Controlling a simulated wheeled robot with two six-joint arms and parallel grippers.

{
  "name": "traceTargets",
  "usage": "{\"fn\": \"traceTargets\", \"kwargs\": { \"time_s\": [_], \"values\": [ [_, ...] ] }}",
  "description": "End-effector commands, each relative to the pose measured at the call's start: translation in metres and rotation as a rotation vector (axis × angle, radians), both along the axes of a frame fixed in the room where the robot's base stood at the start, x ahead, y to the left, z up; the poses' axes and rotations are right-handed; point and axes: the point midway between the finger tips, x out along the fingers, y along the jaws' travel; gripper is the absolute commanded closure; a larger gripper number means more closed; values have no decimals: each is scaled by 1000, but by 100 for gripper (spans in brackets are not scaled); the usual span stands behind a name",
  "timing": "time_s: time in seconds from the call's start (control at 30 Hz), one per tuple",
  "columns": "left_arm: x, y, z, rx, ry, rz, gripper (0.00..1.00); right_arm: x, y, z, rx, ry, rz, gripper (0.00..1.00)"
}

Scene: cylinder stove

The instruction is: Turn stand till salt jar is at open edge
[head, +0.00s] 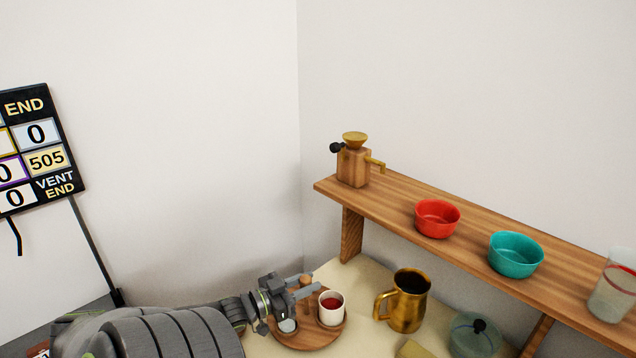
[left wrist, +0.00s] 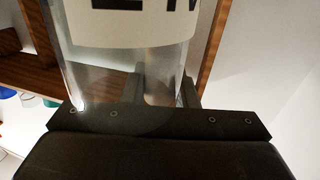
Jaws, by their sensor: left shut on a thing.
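The round wooden stand (head: 312,341) is on the pale counter, low in the head view. A white cup with red contents (head: 331,307) stands on its right side. A small pale jar (head: 287,326) is on its left side, partly under my gripper. In the left wrist view a clear glass jar (left wrist: 85,75) with a white label and black letters fills the upper middle. The label is cut off, so I cannot tell whether it is the salt jar. My right gripper is not in view.
A brass mug (head: 408,302) stands right of the stand, with a glass teapot-like vessel (head: 474,337) beyond it. A wooden shelf (head: 390,203) behind holds a grinder (head: 353,166), a red bowl (head: 437,218), a teal bowl (head: 515,254) and a glass jar (head: 611,294).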

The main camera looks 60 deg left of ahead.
Motion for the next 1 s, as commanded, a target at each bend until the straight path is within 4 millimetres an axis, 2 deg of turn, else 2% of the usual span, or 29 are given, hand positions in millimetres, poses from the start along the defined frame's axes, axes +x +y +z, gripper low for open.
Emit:
{"fn": "traceTargets", "kwargs": {
  "time_s": [0.2, 0.63, 0.67, 0.7, 0.8, 1.0],
  "values": [
    [-7, 4, -1, -1, 1, -11, 100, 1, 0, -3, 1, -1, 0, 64],
    [-8, 4, -1, -2, 2, -12, 100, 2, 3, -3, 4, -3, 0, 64],
    [-8, 4, -1, -2, 2, -12, 70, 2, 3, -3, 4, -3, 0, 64],
    [-8, 4, -1, -2, 2, -12, 65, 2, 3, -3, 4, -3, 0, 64],
    [-8, 4, -1, -1, 1, -12, 53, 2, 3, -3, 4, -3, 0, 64],
    [-7, 5, -1, 0, 1, -12, 53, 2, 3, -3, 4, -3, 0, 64]
  ]
}}
